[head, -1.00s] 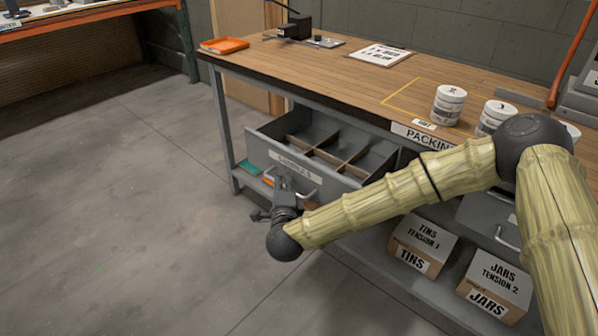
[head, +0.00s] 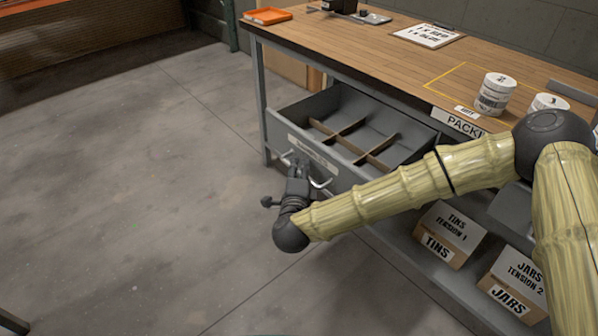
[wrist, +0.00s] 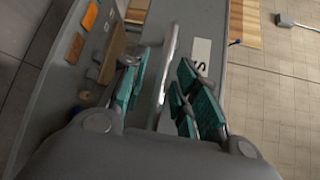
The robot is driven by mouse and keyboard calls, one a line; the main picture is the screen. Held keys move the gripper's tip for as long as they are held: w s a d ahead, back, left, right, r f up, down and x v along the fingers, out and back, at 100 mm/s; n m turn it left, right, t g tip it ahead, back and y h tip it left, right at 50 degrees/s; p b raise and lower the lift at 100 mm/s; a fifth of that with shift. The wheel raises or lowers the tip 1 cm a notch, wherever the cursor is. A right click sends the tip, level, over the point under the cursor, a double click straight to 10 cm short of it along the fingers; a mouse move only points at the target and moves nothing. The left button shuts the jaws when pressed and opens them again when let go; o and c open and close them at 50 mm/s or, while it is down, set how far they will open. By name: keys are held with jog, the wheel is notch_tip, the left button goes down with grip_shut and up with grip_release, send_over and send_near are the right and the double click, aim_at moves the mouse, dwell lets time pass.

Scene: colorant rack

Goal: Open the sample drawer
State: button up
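The sample drawer (head: 322,156) is a grey, divided drawer under the left end of the bench, and it stands well pulled out. Its inside, split by brown dividers, shows no contents. Its front has a white label and a pale bar handle (head: 322,183). My gripper (head: 298,170) is at this handle, in front of the drawer face. In the wrist view, the teal finger pads of my gripper (wrist: 158,92) stand apart, with the handle (wrist: 168,65) running between them. The fingers look open around the bar; I see no clear grip on it.
The wooden bench top (head: 400,65) holds white tubs (head: 495,95), a clipboard (head: 428,36) and an orange tray (head: 267,15). Boxes labelled tins (head: 446,236) and jars (head: 515,282) stand on the lower shelf. The floor (head: 130,200) at left is clear.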

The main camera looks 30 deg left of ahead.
jog(key=v, duration=1.2)
jog(key=shift+r, duration=0.1)
dwell(0.4)
